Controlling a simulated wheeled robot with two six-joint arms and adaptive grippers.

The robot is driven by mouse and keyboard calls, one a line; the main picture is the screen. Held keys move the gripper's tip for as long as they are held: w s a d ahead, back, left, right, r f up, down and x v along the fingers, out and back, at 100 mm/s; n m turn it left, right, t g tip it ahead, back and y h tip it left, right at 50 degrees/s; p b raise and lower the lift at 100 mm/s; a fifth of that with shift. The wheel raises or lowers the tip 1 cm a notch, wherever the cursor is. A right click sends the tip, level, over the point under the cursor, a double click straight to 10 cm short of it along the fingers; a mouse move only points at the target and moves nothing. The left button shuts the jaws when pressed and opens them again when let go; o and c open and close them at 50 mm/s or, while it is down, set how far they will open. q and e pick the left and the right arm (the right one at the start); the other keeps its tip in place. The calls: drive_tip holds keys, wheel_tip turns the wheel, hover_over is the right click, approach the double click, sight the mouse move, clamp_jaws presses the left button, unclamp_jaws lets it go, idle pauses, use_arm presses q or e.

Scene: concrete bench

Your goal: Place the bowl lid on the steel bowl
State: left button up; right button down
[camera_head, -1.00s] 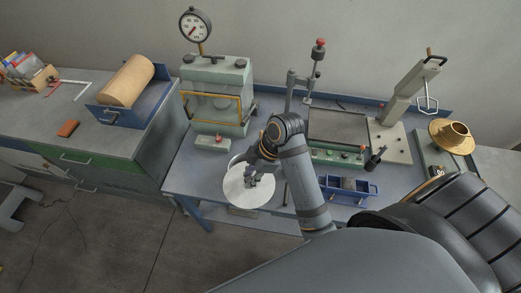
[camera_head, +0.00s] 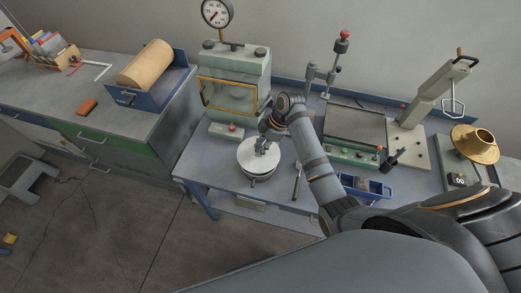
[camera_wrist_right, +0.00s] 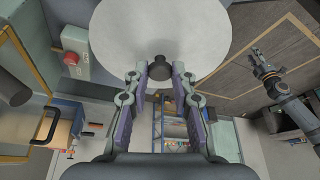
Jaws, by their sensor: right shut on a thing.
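The bowl lid (camera_head: 252,163) is a pale round disc with a dark knob (camera_wrist_right: 159,68), which shows in the right wrist view. My right gripper (camera_head: 262,147) is shut on the lid by its knob, with a finger on each side. The steel bowl (camera_head: 260,181) is mostly hidden under the lid; only a narrow part shows below the lid's front edge, near the bench's front left. I cannot tell whether lid and bowl touch. A second gripper (camera_wrist_right: 263,65), seemingly my left, shows at the right of the right wrist view; its jaws are too small to judge.
A green press with a gauge (camera_head: 235,85) stands behind the lid. A dark tool (camera_head: 297,180) and a blue bin (camera_head: 365,188) lie to the right.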

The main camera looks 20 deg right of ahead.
drive_tip(key=shift+w+f, duration=0.1)
drive_tip(key=shift+w+f+p, duration=0.15)
drive_tip(key=shift+f+p, duration=0.15)
wheel_tip(320, 180, down, 2)
drive_tip(key=shift+f+p, duration=0.2)
drive_tip(key=shift+p, duration=0.45)
use_arm(q)
drive_tip(key=shift+s+r, duration=0.45)
drive_tip(key=shift+r, duration=0.3)
use_arm(e)
drive_tip(key=shift+f, duration=0.25)
drive_tip(key=shift+f, duration=0.1)
drive_tip(key=shift+f+b, duration=0.25)
drive_tip(key=shift+b, duration=0.05)
drive_tip(key=c, duration=1.1)
unclamp_jaws()
use_arm(q)
drive_tip(key=shift+w+f, duration=0.15)
